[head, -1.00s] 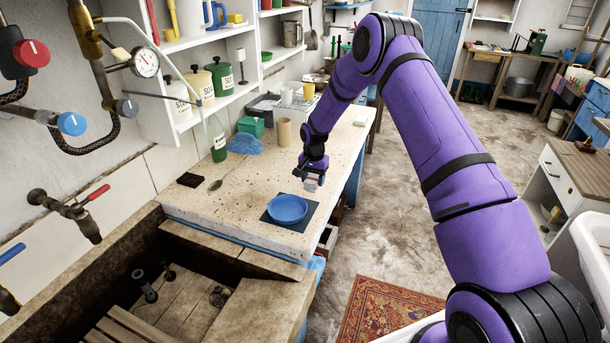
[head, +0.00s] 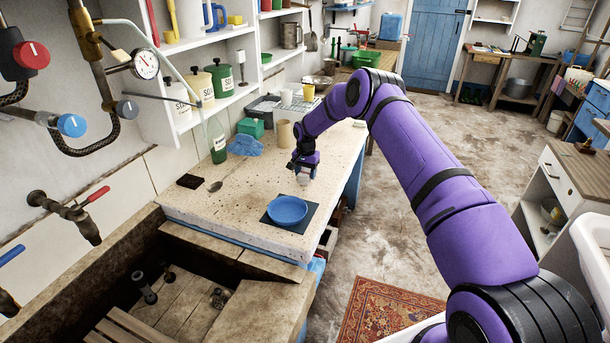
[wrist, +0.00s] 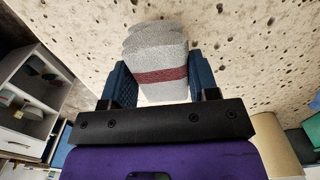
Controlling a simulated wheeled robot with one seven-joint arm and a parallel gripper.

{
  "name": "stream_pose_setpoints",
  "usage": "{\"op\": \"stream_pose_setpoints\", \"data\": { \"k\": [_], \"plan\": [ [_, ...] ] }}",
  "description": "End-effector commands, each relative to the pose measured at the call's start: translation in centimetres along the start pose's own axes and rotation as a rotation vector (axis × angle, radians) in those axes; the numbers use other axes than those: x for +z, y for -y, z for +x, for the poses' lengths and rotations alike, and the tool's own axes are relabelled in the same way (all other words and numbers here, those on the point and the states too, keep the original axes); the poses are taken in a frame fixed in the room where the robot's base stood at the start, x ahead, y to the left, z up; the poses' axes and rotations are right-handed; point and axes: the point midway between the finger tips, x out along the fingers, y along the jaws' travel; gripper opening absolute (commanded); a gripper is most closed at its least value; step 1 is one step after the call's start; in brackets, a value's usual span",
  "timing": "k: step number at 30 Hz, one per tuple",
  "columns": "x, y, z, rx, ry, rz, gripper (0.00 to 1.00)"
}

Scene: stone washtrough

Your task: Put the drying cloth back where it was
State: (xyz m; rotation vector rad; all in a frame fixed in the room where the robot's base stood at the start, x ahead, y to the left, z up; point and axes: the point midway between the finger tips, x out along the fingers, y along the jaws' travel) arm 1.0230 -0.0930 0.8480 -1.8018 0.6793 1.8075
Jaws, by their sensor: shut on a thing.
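My gripper (head: 304,170) is over the right part of the speckled stone counter, behind the blue dish. In the wrist view my gripper (wrist: 155,85) has its two blue fingers closed on the sides of a folded grey cloth with a dark red band (wrist: 160,50), which looks like the drying cloth. The cloth sticks out beyond the fingertips. In the head view it is mostly hidden by the gripper, and I cannot tell whether it touches the counter (head: 240,205).
A blue dish (head: 287,209) sits on a dark square mat (head: 311,222) near the front edge. A beige cylinder (head: 284,133), a crumpled blue cloth (head: 246,145) and a green box (head: 250,127) stand behind, to the left. The counter's middle is clear. A sunken stone trough (head: 185,290) lies in front.

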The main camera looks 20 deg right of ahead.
Motion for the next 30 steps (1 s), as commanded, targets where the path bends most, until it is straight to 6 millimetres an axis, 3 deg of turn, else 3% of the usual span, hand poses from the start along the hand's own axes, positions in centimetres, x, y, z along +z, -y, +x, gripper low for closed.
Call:
{"op": "stream_pose_setpoints", "data": {
  "k": [13,14,17,26,30],
  "plan": [
    [0.0,0.0,1.1,0.0,-0.001,-0.001,0.29],
    [0.0,0.0,1.1,0.0,-0.001,-0.001,0.57],
    [0.0,0.0,1.1,0.0,-0.001,-0.001,0.8],
    [0.0,0.0,0.9,-0.001,-0.001,0.0,0.8],
    [-0.1,0.1,-0.2,-0.002,-0.004,0.0,0.8]
  ]
}}
